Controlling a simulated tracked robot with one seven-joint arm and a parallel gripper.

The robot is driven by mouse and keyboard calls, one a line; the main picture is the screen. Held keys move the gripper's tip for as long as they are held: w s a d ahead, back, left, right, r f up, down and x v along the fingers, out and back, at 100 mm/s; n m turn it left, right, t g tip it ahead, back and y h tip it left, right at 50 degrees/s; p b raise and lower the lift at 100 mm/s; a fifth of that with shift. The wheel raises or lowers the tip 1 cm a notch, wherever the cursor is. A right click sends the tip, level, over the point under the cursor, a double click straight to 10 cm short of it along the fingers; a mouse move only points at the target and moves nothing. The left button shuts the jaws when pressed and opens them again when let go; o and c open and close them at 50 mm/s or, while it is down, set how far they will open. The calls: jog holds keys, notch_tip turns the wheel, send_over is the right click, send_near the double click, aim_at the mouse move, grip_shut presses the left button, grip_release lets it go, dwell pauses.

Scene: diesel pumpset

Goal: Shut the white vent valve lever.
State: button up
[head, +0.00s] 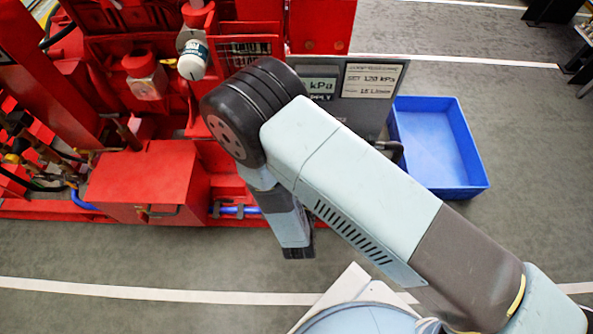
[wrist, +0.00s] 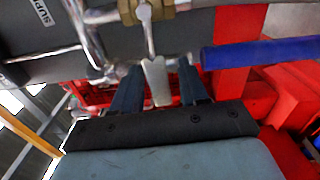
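In the wrist view, the white vent valve lever (wrist: 157,82) hangs from a brass valve body (wrist: 147,12) at the top centre. Its wide white end points down toward my gripper (wrist: 158,88). The two dark fingers stand apart, one on each side of the lever, with a gap visible on both sides. The lever's end lies between them in the picture; I cannot tell how deep it sits. In the head view my arm covers this area, and neither the lever nor my fingertips can be made out.
A blue pipe (wrist: 262,52) runs right of the lever, and bent metal tubing (wrist: 88,35) lies to its left. In the head view, red machinery (head: 150,180) fills the left, a grey panel with a pressure display (head: 318,86) stands behind my arm, and a blue bin (head: 435,145) is at right.

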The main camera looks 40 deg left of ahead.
jog(key=v, duration=1.3)
jog(key=shift+s+d, duration=0.25)
jog(key=shift+s, duration=0.05)
jog(key=shift+r, duration=0.1)
